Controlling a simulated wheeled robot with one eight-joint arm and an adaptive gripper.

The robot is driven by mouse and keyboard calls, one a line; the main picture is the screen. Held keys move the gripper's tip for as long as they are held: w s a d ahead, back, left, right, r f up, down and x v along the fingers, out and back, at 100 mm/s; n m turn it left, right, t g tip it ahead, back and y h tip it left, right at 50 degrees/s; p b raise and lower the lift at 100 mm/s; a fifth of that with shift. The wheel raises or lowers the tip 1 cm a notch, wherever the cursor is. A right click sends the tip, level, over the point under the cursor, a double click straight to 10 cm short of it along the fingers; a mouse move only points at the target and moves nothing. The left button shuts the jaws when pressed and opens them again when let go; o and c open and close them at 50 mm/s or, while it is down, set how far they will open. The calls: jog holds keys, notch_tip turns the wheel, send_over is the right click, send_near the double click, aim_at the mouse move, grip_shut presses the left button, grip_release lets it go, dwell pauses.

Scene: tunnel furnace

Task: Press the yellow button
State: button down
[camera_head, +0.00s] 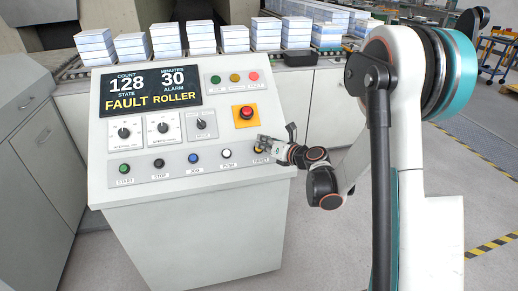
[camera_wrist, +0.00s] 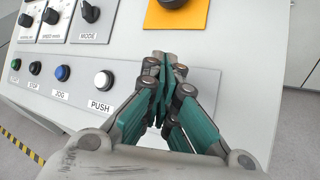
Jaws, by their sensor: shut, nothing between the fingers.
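My gripper (camera_head: 264,143) is shut and empty at the right end of the lower button row on the control panel (camera_head: 150,185). It is right over the RESET label (camera_head: 261,161), and it largely hides the button there, so I cannot clearly see its colour. In the wrist view, the closed fingertips (camera_wrist: 163,62) are in front of the panel, right of the white PUSH button (camera_wrist: 103,80), and no yellow button shows there. I cannot tell whether the fingertips touch the panel. A small yellow round light or button (camera_head: 234,77) is in the upper row, between a green and a red one.
A red emergency button (camera_head: 246,112) on a yellow-orange plate is just above my gripper. Green, black and blue buttons sit further left. The display (camera_head: 145,94) reads FAULT ROLLER. Stacks of white-blue blocks (camera_head: 265,36) stand behind. Floor at right is open.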

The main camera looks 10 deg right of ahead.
jog(key=shift+f, duration=0.1)
dwell(0.7)
jog(key=shift+w+f+b, duration=0.25)
jog(key=shift+b, duration=0.2)
jog(key=shift+w+f+b, duration=0.3)
jog(key=shift+f+b, duration=0.1)
jog(key=shift+f, duration=0.05)
dwell(0.7)
jog(key=shift+s+r, duration=0.1)
jog(key=shift+r, duration=0.1)
jog(key=shift+s+r+p, duration=0.35)
jog(key=shift+s+r, duration=0.1)
jog(key=shift+r, duration=0.15)
jog(key=s+r+p, duration=0.1)
jog(key=r, duration=0.1)
jog(key=s+r+p, duration=0.1)
jog(key=s+r, duration=0.1)
dwell(0.7)
dwell(0.4)
